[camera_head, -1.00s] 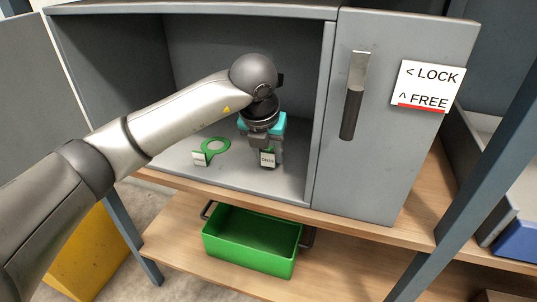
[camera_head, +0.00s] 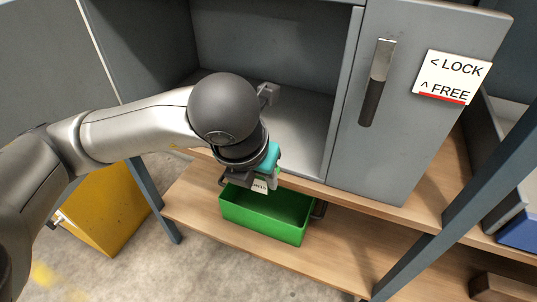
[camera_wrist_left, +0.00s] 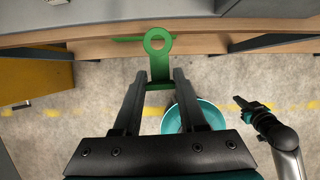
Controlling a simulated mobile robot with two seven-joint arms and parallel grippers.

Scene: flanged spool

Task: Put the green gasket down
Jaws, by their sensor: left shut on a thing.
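The green gasket, a flat ring with a handle (camera_wrist_left: 160,66), is held between the fingers of my left gripper (camera_wrist_left: 160,76) in the left wrist view. The ring end points away from the gripper. In the head view my left gripper (camera_head: 250,181) is in front of the cabinet's lower edge, over the back of the green bin (camera_head: 262,222). The gasket is mostly hidden there by the wrist. A small white tag (camera_head: 260,187) shows beside the fingers. What looks like my right gripper (camera_wrist_left: 256,112) is at the wrist view's right; its jaws are unclear.
The open grey cabinet (camera_head: 300,120) is behind the gripper, its door with a handle (camera_head: 376,85) to the right. The bin stands on a wooden shelf (camera_head: 340,250). A yellow container (camera_head: 108,215) is at left. A slanted blue-grey post (camera_head: 460,185) crosses the right.

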